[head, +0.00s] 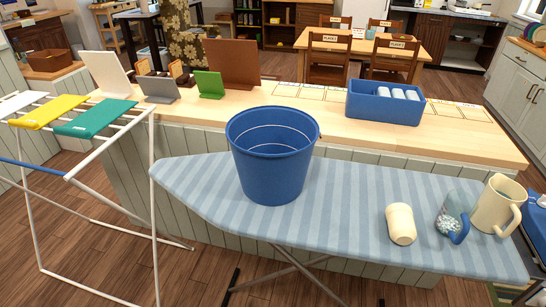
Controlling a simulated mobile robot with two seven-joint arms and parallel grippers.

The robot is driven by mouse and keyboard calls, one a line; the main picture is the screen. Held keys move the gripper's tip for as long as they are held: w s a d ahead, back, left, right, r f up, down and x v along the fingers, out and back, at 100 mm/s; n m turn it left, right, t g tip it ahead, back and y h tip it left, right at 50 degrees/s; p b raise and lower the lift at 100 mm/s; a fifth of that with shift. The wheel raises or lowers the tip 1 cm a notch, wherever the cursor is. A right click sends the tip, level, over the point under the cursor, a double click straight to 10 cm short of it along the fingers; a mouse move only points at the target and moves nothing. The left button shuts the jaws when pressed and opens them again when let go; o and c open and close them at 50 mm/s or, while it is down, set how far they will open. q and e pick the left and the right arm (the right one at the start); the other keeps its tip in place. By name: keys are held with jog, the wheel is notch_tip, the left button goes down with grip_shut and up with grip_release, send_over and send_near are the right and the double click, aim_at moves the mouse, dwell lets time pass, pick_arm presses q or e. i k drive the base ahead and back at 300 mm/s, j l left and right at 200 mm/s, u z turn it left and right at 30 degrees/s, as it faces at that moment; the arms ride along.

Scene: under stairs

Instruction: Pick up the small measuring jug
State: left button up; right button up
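A striped blue ironing board (350,195) stands in front of the counter. At its right end stands a cream jug (495,207) with a handle on its right side. Left of it is a smaller patterned vessel (446,212) with a blue part at its lower right. Further left is a small cream vessel (401,224), with no handle visible. I cannot tell for sure which one is the small measuring jug. Neither of my grippers is in view.
A large blue bucket (272,165) stands on the board's left half. Behind, the wooden counter (315,122) holds a blue bin (368,108) with white rolls and several upright panels. A white drying rack (90,172) with cloths stands at left. The board's middle is clear.

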aim_at(452, 222)
jog(key=z, duration=1.35)
jog(key=j, duration=0.1)
